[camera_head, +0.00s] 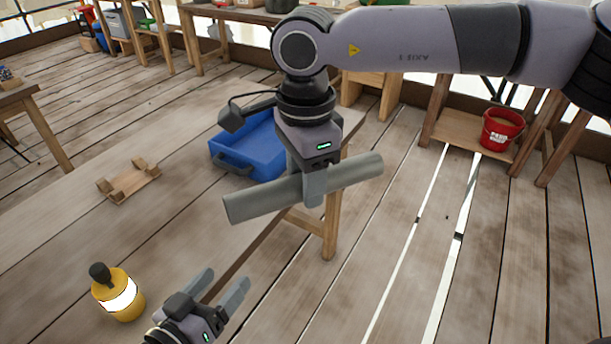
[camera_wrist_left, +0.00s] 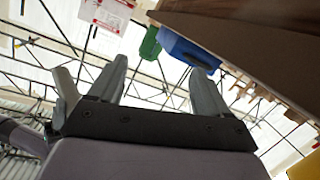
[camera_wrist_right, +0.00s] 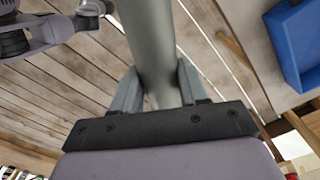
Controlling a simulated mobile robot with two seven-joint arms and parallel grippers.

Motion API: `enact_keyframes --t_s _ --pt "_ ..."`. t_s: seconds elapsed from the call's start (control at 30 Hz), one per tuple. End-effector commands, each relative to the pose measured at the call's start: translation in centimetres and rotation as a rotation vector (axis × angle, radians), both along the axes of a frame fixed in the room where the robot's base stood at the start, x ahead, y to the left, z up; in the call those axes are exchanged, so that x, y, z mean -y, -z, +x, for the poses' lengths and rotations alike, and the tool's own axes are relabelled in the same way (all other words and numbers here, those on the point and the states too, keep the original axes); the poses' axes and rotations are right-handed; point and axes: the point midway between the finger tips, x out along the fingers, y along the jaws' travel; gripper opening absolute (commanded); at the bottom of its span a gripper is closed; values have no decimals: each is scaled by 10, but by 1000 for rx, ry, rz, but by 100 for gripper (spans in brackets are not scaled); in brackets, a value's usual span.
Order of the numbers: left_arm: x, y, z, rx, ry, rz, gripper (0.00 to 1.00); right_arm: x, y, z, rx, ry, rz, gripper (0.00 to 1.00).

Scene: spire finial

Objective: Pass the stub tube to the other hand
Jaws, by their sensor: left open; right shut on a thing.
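The stub tube (camera_head: 250,203) is a grey-green cylinder held level in the air in the head view. My right gripper (camera_head: 314,190) is shut on it right of its middle, from above, so a longer length sticks out to the left. The right wrist view shows the tube (camera_wrist_right: 150,40) between the fingers (camera_wrist_right: 160,92). My left gripper (camera_head: 222,285) is open and empty, lower and nearer, below the tube's left part and apart from it. The left wrist view shows its spread fingers (camera_wrist_left: 157,85) with nothing between them.
A blue tray (camera_head: 240,160) lies on the table behind the tube. A wooden cradle (camera_head: 130,182) with two blocks lies to the left. A yellow bottle (camera_head: 119,297) stands left of my left gripper. A red bucket (camera_head: 500,130) stands on a low shelf at right.

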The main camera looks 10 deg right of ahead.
Motion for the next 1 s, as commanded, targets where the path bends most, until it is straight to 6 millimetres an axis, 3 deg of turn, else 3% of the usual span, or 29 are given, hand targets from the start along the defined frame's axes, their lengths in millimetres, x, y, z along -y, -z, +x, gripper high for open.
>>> enact_keyframes --t_s 0.1,0.23,0.37,0.6,0.7,1.0 --pt "13 41 -26 -253 -19 -109 78 0 -1 0 1 0 1 1" --pt "23 75 -54 -466 -47 -184 78 0 -1 0 1 0 1 1" --pt "-11 91 -61 -368 -117 -23 78 0 -1 0 1 0 1 1" --pt "-79 127 -94 -300 -212 317 78 0 -1 0 1 0 1 1" --pt "-97 136 -107 -296 -225 416 78 0 -1 0 1 0 1 1" --pt "-113 134 -110 -294 -258 441 78 0 -1 0 1 0 1 1"
